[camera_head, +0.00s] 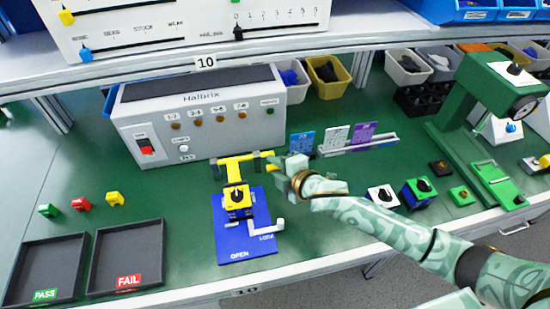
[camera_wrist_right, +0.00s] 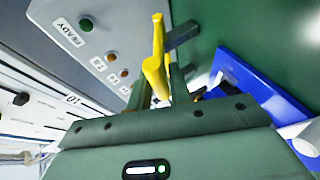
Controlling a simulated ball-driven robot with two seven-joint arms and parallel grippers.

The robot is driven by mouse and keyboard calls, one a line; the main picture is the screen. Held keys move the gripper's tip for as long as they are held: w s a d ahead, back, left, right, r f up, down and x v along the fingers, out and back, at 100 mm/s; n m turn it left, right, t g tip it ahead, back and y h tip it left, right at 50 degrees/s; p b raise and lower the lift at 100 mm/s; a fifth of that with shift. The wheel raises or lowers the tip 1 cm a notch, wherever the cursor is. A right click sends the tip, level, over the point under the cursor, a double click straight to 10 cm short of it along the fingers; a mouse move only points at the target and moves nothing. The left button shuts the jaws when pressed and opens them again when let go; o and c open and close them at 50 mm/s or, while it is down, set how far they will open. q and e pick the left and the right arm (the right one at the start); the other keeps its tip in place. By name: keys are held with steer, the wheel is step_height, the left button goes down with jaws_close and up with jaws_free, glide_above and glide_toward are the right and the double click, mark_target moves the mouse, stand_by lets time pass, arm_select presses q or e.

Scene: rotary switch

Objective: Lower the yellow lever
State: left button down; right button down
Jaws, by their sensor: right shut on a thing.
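The yellow lever (camera_head: 236,167) is a T-shaped bar standing up behind a yellow block with a black knob (camera_head: 237,196) on a blue base plate (camera_head: 232,243). The plate is marked OPEN near its front edge. My right gripper (camera_head: 277,166) reaches in from the right and is shut on the right end of the lever's crossbar. In the right wrist view, the yellow lever (camera_wrist_right: 157,45) runs between the fingers of my right gripper (camera_wrist_right: 160,88). The fingers partly hide the lever's end. My left gripper is not in view.
The Halbrix panel (camera_head: 200,115) stands close behind the lever. Black PASS and FAIL trays (camera_head: 128,232) lie at the left. A card rack (camera_head: 357,144), small switch boxes (camera_head: 417,192) and a green press (camera_head: 485,120) stand to the right.

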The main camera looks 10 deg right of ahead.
steer(key=shift+s+f, duration=0.25)
steer(key=shift+f, duration=0.35)
steer(key=c, duration=1.3)
jaws_free()
steer(key=shift+d, duration=0.1)
steer(key=shift+s, duration=0.1)
steer(key=p+v, duration=0.4)
steer(key=v, duration=1.2)
